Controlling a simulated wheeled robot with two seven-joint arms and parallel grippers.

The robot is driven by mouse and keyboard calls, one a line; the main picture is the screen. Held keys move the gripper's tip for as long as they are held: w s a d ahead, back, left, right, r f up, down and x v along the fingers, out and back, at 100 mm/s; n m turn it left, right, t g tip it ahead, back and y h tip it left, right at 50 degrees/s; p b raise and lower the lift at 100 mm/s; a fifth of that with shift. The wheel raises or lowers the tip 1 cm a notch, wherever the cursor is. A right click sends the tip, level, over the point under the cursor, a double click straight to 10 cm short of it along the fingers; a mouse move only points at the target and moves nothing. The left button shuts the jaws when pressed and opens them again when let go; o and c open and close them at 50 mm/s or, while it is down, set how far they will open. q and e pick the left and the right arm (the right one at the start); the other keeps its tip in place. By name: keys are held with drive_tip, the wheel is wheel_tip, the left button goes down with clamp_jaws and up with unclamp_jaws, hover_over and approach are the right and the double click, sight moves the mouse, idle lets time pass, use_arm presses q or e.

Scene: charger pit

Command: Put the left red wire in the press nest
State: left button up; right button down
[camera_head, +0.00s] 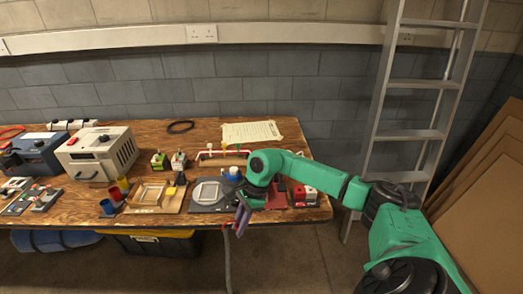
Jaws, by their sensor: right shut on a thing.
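My right gripper (240,221), with purple-grey fingers, points down at the front edge of the bench, right of the middle. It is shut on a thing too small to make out. A thin red strand (227,228) shows just left of its fingertips, at the bench edge; I cannot tell whether they touch. A red device (276,200) stands on the bench right of the gripper, partly hidden by my arm. I cannot make out which part is the press nest. My left gripper is out of view.
Cups (115,193), a beige power unit (98,152) and a blue unit (42,154) stand farther left. A ladder (414,134) stands at right.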

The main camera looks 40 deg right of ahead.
use_arm(q)
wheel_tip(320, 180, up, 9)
drive_tip(key=p, duration=0.8)
use_arm(e)
drive_tip(key=w+d+r+m+t+h, duration=0.25)
drive_tip(key=d+r+m, duration=0.4)
drive_tip(key=m, duration=0.45)
drive_tip(key=w+d+r+m+t+h, duration=0.1)
drive_tip(key=w+d+r+m+h, duration=0.3)
drive_tip(key=d+r+m, duration=0.45)
drive_tip(key=shift+m, duration=0.85)
drive_tip(key=f+b, duration=0.1)
drive_tip(key=f, duration=0.2)
drive_tip(key=f+b, duration=0.2)
drive_tip(key=f, duration=0.1)
drive_tip(key=a+f+b, duration=0.1)
drive_tip(key=f, duration=0.1)
drive_tip(key=shift+s+f+b, duration=0.15)
drive_tip(key=shift+f+b, duration=0.15)
drive_tip(key=shift+f, duration=0.1)
drive_tip(key=shift+f+b, duration=0.3)
drive_tip(key=shift+f, duration=0.05)
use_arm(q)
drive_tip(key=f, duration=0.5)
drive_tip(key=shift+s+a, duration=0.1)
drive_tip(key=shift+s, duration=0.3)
use_arm(e)
drive_tip(key=shift+r, duration=0.1)
